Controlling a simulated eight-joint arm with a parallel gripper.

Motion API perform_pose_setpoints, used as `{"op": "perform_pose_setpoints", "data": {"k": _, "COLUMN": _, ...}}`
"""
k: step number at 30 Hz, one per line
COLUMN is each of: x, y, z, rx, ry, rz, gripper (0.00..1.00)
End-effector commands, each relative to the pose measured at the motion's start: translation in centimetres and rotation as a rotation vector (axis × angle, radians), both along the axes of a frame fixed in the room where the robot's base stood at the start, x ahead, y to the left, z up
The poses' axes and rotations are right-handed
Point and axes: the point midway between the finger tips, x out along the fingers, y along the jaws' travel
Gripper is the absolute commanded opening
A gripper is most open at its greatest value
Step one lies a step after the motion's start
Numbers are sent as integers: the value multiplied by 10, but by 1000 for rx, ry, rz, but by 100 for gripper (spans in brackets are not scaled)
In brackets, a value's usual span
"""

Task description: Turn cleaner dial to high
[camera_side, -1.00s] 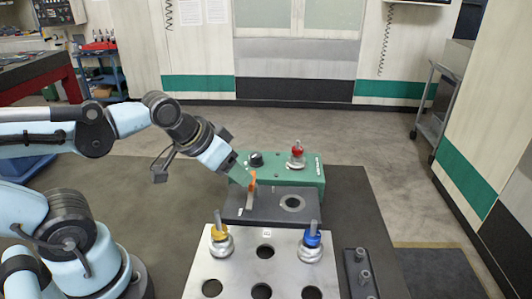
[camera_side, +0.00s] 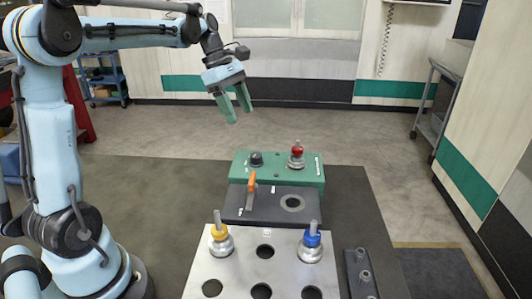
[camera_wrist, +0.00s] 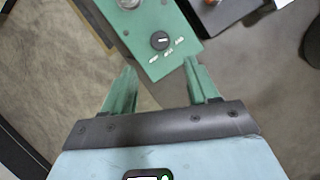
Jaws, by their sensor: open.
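The dial is a black knob (camera_side: 256,159) on top of the green box (camera_side: 236,170), at its left end. In the wrist view the dial (camera_wrist: 160,41) carries a pale mark lying roughly sideways, and several small white labels sit beside it, too small to read. I cannot tell which label the mark points to. My gripper (camera_side: 239,115) is open and empty, high above and behind the box, apart from the dial. In the wrist view its two green fingers (camera_wrist: 160,66) are spread, with the dial beyond their tips.
A red-topped knob (camera_side: 297,150) stands at the box's right end. An orange-handled lever (camera_side: 251,184) stands on the dark plate (camera_side: 270,212) in front. Nearer, a metal plate (camera_side: 240,265) with holes holds a yellow-ringed post (camera_side: 219,232) and a blue-ringed post (camera_side: 312,239). The air around my gripper is clear.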

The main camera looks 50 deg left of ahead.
Motion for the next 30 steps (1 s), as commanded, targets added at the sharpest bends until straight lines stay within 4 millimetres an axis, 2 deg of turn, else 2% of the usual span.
{"op": "perform_pose_setpoints", "data": {"k": 3, "x": 2, "y": 6, "z": -1, "rx": -26, "ry": 27, "rz": 51, "gripper": 59}}
{"op": "perform_pose_setpoints", "data": {"k": 8, "x": 4, "y": 3, "z": -11, "rx": -30, "ry": 32, "rz": 58, "gripper": 59}}
{"op": "perform_pose_setpoints", "data": {"k": 24, "x": 17, "y": -28, "z": -92, "rx": -28, "ry": 30, "rz": 56, "gripper": 59}}
{"op": "perform_pose_setpoints", "data": {"k": 30, "x": 20, "y": -35, "z": -109, "rx": -28, "ry": 29, "rz": 55, "gripper": 59}}
